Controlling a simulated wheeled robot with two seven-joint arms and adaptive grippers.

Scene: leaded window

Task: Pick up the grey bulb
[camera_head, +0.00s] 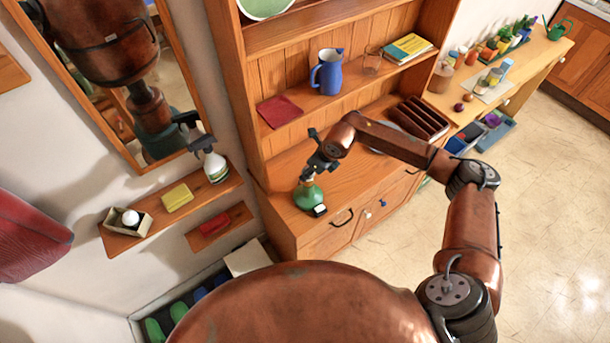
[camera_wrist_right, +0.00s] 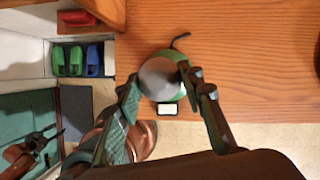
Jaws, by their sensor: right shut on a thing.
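The grey bulb (camera_wrist_right: 158,76) is a pale rounded thing between the fingers of my right gripper (camera_wrist_right: 160,82) in the right wrist view. My right gripper (camera_head: 313,172) is shut on it, just above a green round base (camera_head: 308,196) on the wooden cabinet top. The green base also shows under the bulb in the right wrist view (camera_wrist_right: 181,58). I cannot tell whether the bulb still touches the base. In the head view the fingers mostly hide the bulb. My left gripper (camera_wrist_right: 46,148) shows low at the left of the right wrist view, apparently open and empty.
A small box (camera_head: 115,226) with a white bulb (camera_head: 131,217), a yellow sponge (camera_head: 177,197) and a spray bottle (camera_head: 216,167) stand on the wall shelf. The cabinet top around the base is mostly clear.

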